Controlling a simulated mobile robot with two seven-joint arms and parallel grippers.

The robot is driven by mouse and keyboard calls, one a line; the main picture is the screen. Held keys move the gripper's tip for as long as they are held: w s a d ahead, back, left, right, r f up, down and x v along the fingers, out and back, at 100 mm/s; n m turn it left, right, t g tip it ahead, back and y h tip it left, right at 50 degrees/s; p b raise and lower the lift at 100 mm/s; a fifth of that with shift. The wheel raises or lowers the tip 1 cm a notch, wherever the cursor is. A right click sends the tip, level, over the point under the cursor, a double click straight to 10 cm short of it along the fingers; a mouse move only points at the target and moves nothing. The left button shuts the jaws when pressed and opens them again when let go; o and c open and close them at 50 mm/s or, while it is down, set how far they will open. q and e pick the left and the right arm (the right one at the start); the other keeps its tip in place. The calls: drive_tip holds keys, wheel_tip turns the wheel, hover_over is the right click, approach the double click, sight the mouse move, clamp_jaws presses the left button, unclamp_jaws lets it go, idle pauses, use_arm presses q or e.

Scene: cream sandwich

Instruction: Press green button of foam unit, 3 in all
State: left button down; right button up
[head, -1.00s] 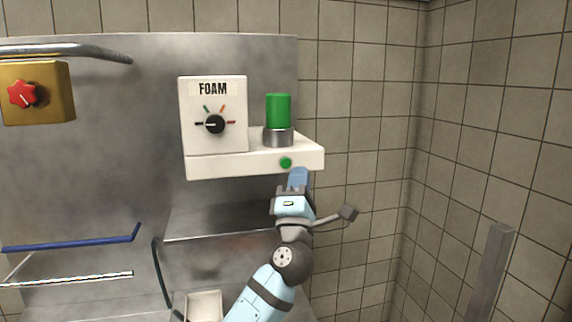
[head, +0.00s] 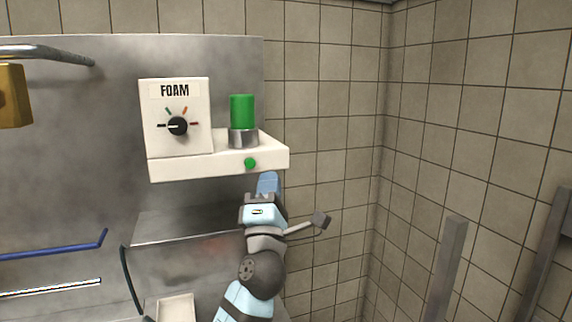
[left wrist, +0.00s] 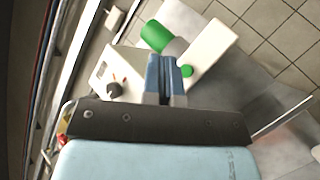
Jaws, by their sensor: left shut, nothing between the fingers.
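The foam unit (head: 165,168) is a white box labelled FOAM with a black dial (head: 177,126) and a shelf on the steel wall panel. The round green button (head: 250,163) sits on the front face of the shelf; it also shows in the left wrist view (left wrist: 187,71). A green cylinder (head: 242,111) in a grey metal collar stands on the shelf. My left gripper (head: 267,180) points up just below and right of the button, its blue fingers shut and empty. In the left wrist view the fingertips (left wrist: 162,58) appear just left of the button, and I cannot tell whether they touch it. My right gripper is out of view.
A steel ledge (head: 185,225) and a pale tray (head: 176,308) lie below the unit. A blue rail (head: 50,247) and a yellow box (head: 12,96) are at the left. A grey post (head: 446,268) stands at the right. The tiled wall right of the unit is clear.

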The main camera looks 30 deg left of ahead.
sight(250, 163)
use_arm(q)
drive_tip(key=shift+a, duration=0.15)
drive_tip(key=shift+w+a+b, duration=0.35)
drive_tip(key=shift+w+a, duration=1.05)
drive_tip(key=shift+a, duration=0.25)
drive_tip(key=shift+w+a+b, duration=0.35)
drive_tip(key=shift+w+a, duration=1)
drive_tip(key=shift+a, duration=0.3)
drive_tip(key=shift+w+a, duration=0.1)
drive_tip(key=shift+w, duration=0.05)
drive_tip(key=shift+w+a, duration=0.2)
